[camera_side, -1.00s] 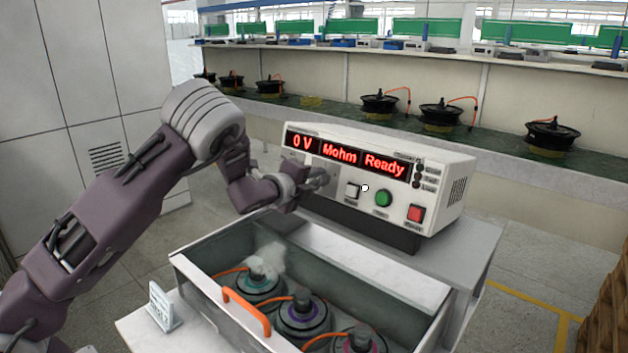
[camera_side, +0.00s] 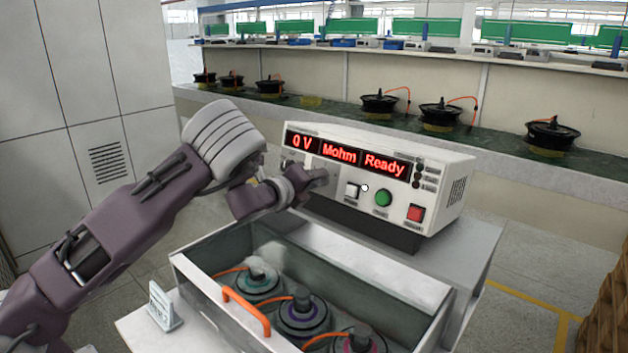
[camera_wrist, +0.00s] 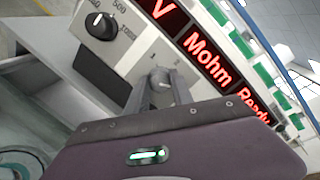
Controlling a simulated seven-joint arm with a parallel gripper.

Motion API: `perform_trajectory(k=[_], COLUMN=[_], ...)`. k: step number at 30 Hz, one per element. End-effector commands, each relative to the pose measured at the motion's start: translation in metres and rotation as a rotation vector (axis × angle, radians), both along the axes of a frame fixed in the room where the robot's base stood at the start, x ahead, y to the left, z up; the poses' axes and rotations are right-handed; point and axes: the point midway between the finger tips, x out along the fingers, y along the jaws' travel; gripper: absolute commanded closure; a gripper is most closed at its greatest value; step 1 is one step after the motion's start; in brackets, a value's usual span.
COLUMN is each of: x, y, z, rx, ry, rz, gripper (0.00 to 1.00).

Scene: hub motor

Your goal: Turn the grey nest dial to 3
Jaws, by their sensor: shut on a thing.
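The grey nest dial (camera_wrist: 160,76) is a small knob on the tester's front panel in the wrist view, with a 1 and a 2 printed beside it. My gripper (camera_wrist: 157,92) is shut on the dial, one finger on each side. I cannot tell clearly which number its pointer faces. In the side view my gripper (camera_side: 322,178) is against the panel below the display and hides the dial. The white tester (camera_side: 445,195) shows "0 V", "Mohm" and "Ready" in red.
A black dial (camera_wrist: 100,26) marked 500 and 1000 sits beside the grey one. White, green (camera_side: 383,198) and red (camera_side: 415,213) buttons are to the right. Below stands an open box (camera_side: 400,318) with an orange handle (camera_side: 246,312) and several hub motors (camera_side: 304,312).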

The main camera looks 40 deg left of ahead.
Motion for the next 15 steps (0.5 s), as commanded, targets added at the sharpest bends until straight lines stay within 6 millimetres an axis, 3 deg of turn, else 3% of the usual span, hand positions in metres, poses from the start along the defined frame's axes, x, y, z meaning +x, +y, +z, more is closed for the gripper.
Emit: perform_trajectory(k=[7,8,9,11,15], x=[0.0002,0.0002,0.0002,0.0002,0.0001], y=[-0.0001,-0.0001,-0.0001,-0.0001,0.0000], z=[0.0000,-0.0001,-0.0002,-0.0001,0.0000], rx=[0.002,0.002,0.002,0.001,0.001], ry=[0.001,0.001,0.001,0.001,0.000], rz=[-0.001,-0.001,-0.001,-0.001,0.000], gripper=[1.00,0.66,0.59,0.51,0.51])
